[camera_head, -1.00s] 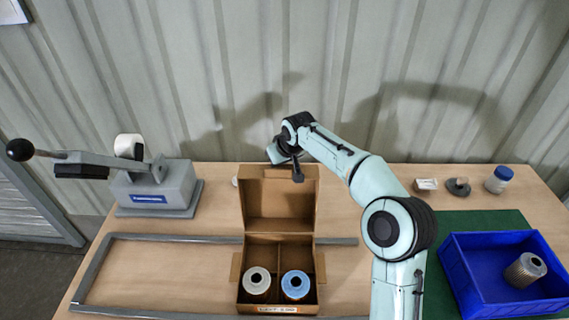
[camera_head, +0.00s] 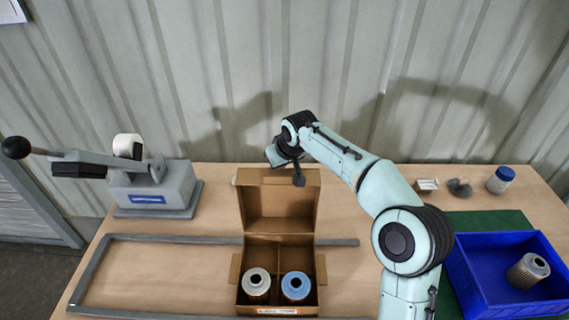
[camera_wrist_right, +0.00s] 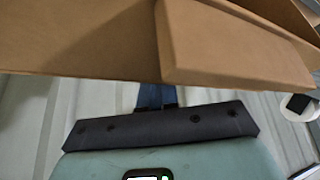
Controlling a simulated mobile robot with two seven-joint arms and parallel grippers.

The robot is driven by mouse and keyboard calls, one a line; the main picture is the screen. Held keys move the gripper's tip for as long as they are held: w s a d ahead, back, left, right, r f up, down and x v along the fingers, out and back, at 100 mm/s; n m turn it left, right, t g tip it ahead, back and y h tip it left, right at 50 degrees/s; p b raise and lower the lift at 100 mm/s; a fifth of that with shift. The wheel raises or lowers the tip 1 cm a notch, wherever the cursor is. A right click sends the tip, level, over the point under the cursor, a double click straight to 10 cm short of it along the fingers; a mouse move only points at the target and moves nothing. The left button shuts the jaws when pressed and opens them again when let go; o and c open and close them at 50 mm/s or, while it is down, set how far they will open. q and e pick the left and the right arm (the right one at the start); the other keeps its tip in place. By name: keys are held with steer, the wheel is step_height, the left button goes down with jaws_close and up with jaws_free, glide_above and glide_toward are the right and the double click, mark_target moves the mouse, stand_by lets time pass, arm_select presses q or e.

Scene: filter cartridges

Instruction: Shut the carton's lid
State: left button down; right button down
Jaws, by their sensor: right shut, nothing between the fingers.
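The brown carton (camera_head: 238,290) stands open on the table, its lid (camera_head: 279,208) raised about upright at the back. In its front compartments are a white-topped filter cartridge (camera_head: 257,281) and a blue-topped one (camera_head: 296,286). My right gripper (camera_head: 281,165) is at the lid's top edge, from behind. In the right wrist view the lid's cardboard (camera_wrist_right: 235,50) fills the top. The shut fingers (camera_wrist_right: 157,95) reach toward it, their tips hidden behind its edge; I cannot tell whether they touch. My left gripper is not in view.
A grey lever press (camera_head: 155,187) stands at the left. A grey frame (camera_head: 180,239) lies around the carton. At the right are a blue bin (camera_head: 465,285) holding a metal filter (camera_head: 528,270), a green mat (camera_head: 490,220) and a blue-capped jar (camera_head: 500,180).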

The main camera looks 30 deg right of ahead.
mark_target(278, 173)
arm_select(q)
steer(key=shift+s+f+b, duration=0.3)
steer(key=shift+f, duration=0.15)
arm_select(e)
steer(key=shift+s+a+r, duration=0.2)
steer(key=shift+s+a, duration=0.05)
steer(key=shift+s, duration=0.15)
steer(key=shift+s+a+r, duration=0.15)
steer(key=shift+s+a, duration=0.05)
steer(key=shift+s, duration=0.2)
steer(key=shift+s+a+r+b, duration=0.15)
steer(key=shift+s+a+b, duration=0.3)
steer(key=shift+s, duration=0.2)
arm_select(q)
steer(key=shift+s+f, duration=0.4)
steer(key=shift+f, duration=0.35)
arm_select(e)
steer(key=shift+s+a+r, duration=0.3)
steer(key=shift+s+a, duration=0.05)
steer(key=shift+s, duration=0.25)
steer(key=shift+s+a+b, duration=0.35)
steer(key=shift+s+b, duration=0.25)
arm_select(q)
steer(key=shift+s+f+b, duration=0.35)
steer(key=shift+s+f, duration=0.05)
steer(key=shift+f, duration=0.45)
arm_select(e)
steer(key=shift+s+a+r, duration=0.15)
steer(key=shift+s+a, duration=0.25)
steer(key=shift+s, duration=0.3)
